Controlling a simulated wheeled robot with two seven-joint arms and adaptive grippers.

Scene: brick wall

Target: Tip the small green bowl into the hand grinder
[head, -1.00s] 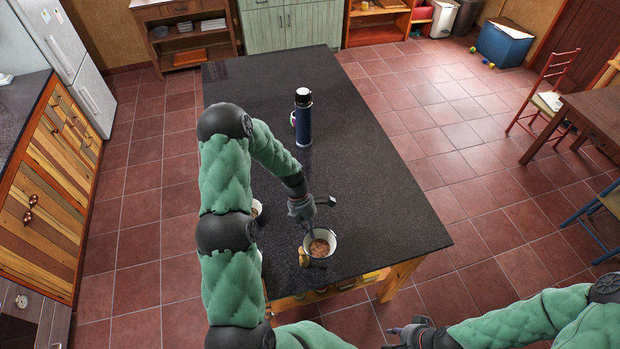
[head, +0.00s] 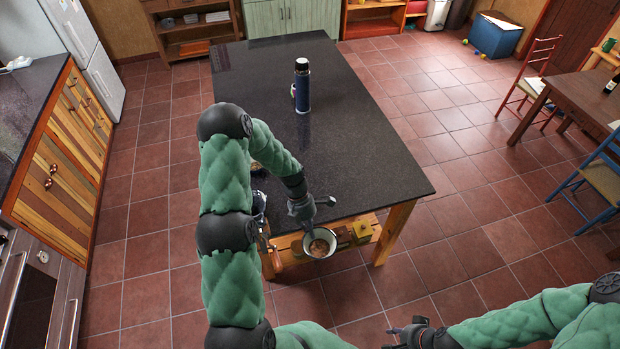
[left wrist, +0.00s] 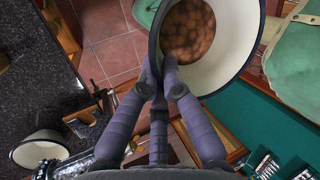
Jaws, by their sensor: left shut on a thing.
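My left gripper (head: 308,232) is shut on the rim of a small bowl (head: 331,250). The bowl is pale inside with a dark rim and holds several brown round pieces. It is upright or nearly so, held in the air past the dark table's near edge. In the left wrist view, the fingers (left wrist: 162,90) pinch the near wall of the bowl (left wrist: 240,45). Its outer side is mostly hidden. I cannot make out the hand grinder for certain. My right gripper (head: 408,332) is low at the bottom of the head view, and its opening is unclear.
The dark table (head: 370,150) carries a blue flask (head: 302,92) at its far part. A second pale bowl (left wrist: 38,150) shows in the left wrist view. A yellow object (head: 361,231) sits below the tabletop.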

